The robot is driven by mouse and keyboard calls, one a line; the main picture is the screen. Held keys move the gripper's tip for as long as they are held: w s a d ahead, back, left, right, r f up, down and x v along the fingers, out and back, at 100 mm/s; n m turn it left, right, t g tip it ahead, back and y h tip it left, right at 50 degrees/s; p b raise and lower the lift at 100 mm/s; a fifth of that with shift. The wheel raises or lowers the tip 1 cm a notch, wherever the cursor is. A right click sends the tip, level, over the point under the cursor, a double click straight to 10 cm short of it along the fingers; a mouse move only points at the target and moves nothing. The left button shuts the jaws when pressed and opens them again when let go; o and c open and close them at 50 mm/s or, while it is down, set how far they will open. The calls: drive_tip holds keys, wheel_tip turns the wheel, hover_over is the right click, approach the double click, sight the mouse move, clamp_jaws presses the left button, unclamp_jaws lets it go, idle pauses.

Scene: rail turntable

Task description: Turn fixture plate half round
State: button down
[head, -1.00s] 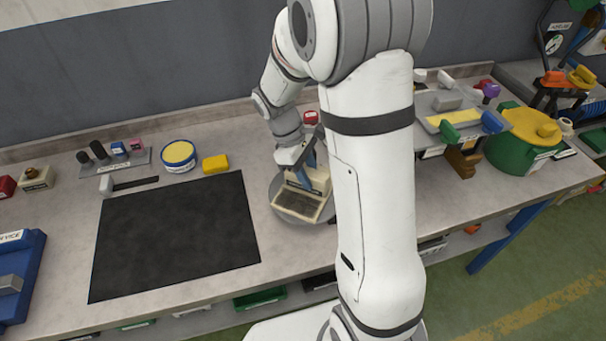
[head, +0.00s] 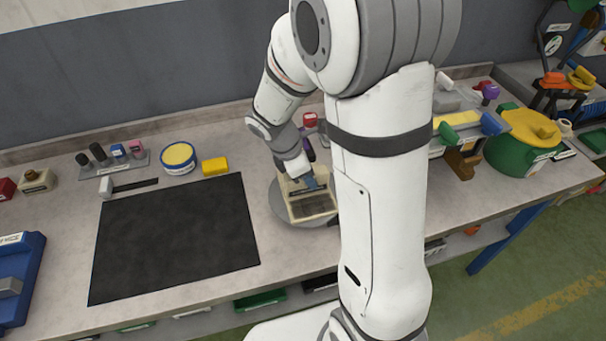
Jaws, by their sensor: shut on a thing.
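The fixture plate is a cream block with a dark recessed face (head: 312,204). It sits on a round grey turntable disc (head: 284,213) near the front middle of the bench. My gripper (head: 309,184) reaches down onto the fixture from behind and is shut on it. The exact grip point is small and partly hidden by the gripper itself. My upright arm covers the right side of the disc and fixture.
A black mat (head: 175,238) lies to the left. A yellow block (head: 215,166) and a round yellow-topped tin (head: 179,157) stand behind it. A red item (head: 310,119) is behind my gripper. A green pot with yellow lid (head: 522,135) stands at the right.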

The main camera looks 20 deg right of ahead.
drive_tip(key=shift+w+a, duration=0.15)
drive_tip(key=shift+a, duration=0.05)
idle(0.3)
drive_tip(key=c, duration=1.5)
unclamp_jaws()
drive_tip(key=o, duration=0.3)
drive_tip(key=shift+a, duration=0.15)
drive_tip(key=shift+o, duration=0.8)
drive_tip(key=shift+d, duration=0.2)
drive_tip(key=shift+a, duration=0.1)
drive_tip(key=v, duration=0.7)
drive_tip(key=shift+a+r, duration=0.15)
drive_tip(key=shift+r, duration=0.2)
